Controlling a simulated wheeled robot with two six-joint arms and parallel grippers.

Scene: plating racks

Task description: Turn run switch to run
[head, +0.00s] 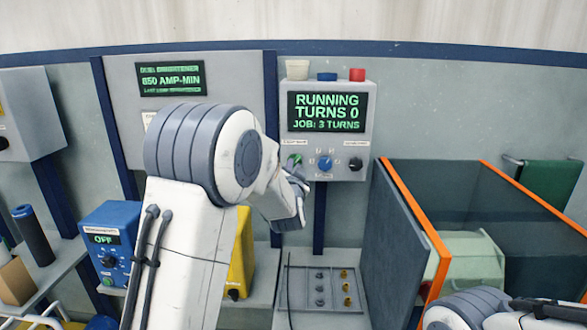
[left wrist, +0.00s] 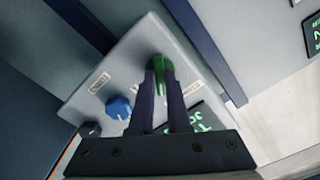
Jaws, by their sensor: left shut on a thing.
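The grey control box (head: 365,112) on the back wall has a screen (head: 327,112) reading RUNNING, TURNS 0, JOB: 3 TURNS. Below the screen sits a green knob, the run switch (head: 294,159), partly hidden by my gripper. In the left wrist view the green run switch (left wrist: 161,66) is between my two dark fingers. My left gripper (head: 298,176) is shut on it. A blue knob (head: 324,163) and a black knob (head: 355,164) are to its right. My right gripper is out of view; only part of its arm shows at lower right.
An orange-edged bin (head: 412,208) stands at right. A grey tray (head: 297,292) with several small parts lies below the box. A blue unit (head: 110,225) reading OFF stands at left.

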